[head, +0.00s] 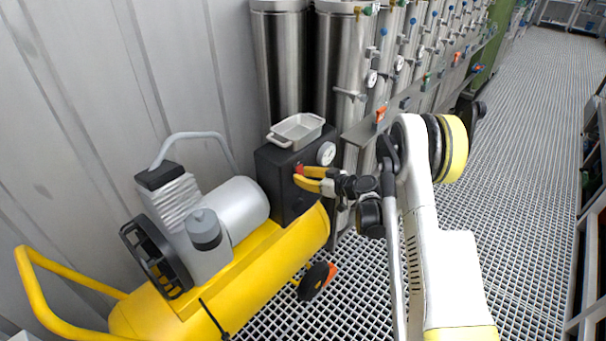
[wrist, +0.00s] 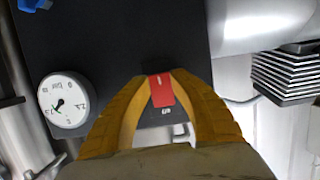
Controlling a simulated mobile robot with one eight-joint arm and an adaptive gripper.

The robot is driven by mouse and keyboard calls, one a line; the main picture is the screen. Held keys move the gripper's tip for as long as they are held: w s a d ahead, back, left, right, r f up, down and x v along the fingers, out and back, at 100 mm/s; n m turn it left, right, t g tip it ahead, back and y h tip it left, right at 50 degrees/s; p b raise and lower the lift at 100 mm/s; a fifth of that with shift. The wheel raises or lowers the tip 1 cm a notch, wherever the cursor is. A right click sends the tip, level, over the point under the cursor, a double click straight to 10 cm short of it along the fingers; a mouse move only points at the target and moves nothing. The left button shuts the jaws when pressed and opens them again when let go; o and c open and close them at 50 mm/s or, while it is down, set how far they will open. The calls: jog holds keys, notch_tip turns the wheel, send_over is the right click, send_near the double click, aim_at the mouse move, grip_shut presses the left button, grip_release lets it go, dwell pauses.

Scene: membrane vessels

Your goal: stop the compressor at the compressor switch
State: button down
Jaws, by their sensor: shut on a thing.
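The compressor (head: 275,282) has a yellow tank and stands at the left in the head view, against the grey wall. Its black switch box (head: 270,170) is at the tank's right end. The red compressor switch (wrist: 161,90) sits on the box face in the wrist view, with a small label below it. It also shows as a red bit in the head view (head: 299,169). My gripper (head: 302,177) has its yellow fingers shut on the red switch, one on each side, also in the wrist view (wrist: 160,82).
A round pressure gauge (wrist: 64,104) is on the box beside the switch. A grey tray (head: 297,131) rests on top of the box. Steel vessels (head: 342,75) with valves stand behind. The grating floor (head: 540,170) at the right is clear.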

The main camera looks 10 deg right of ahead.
jog(key=c, duration=1.1)
grip_release()
jog(key=shift+a, duration=0.1)
jog(key=v, duration=1.2)
